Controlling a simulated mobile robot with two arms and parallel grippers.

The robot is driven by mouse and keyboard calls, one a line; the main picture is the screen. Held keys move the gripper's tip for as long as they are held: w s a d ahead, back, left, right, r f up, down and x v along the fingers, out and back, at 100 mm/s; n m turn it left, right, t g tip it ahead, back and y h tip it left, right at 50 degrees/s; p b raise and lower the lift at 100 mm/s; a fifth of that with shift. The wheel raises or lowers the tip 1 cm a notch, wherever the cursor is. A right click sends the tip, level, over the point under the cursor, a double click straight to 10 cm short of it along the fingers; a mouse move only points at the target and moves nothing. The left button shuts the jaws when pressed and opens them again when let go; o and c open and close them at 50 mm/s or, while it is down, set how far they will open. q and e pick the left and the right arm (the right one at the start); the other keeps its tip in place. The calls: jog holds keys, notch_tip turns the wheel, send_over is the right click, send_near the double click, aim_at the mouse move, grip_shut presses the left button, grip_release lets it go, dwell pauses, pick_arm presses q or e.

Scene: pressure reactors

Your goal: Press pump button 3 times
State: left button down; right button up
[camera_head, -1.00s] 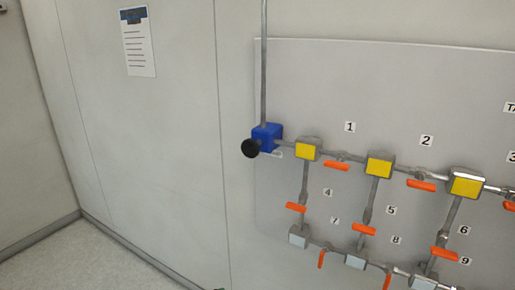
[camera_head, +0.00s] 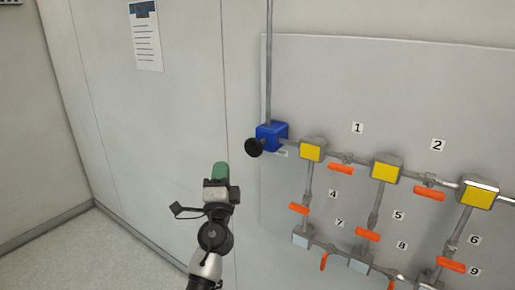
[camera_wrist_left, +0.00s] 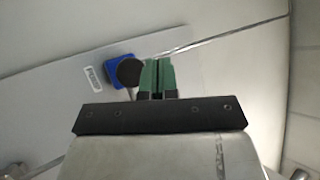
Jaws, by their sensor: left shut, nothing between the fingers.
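The pump is a blue block (camera_head: 273,133) on the wall panel, with a round black button (camera_head: 254,147) facing out at its lower left. My left gripper (camera_head: 221,170) has green fingers and is shut and empty. In the head view it is to the left of and a little below the black button, apart from it. In the left wrist view the closed green fingers (camera_wrist_left: 158,76) show just right of the black button (camera_wrist_left: 130,72) and blue block (camera_wrist_left: 116,68). A "PUMP" label (camera_wrist_left: 94,78) shows beside the block. My right gripper is not in view.
A grey panel (camera_head: 400,90) carries pipes, yellow blocks (camera_head: 312,150) and several orange valve handles (camera_head: 341,168) with number labels, right of the pump. A vertical pipe (camera_head: 269,60) rises from the pump. A paper sheet (camera_head: 146,38) hangs on the bare wall to the left.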

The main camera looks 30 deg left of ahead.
aim_at(253, 147)
pick_arm(q)
jog(key=shift+s+r, duration=0.1)
jog(key=shift+r, duration=0.1)
jog(key=w+b, duration=0.3)
jog(key=w, duration=0.6)
jog(key=shift+d, duration=0.35)
dwell(1.9)
jog(key=shift+w+b, duration=0.35)
jog(key=shift+b, duration=0.35)
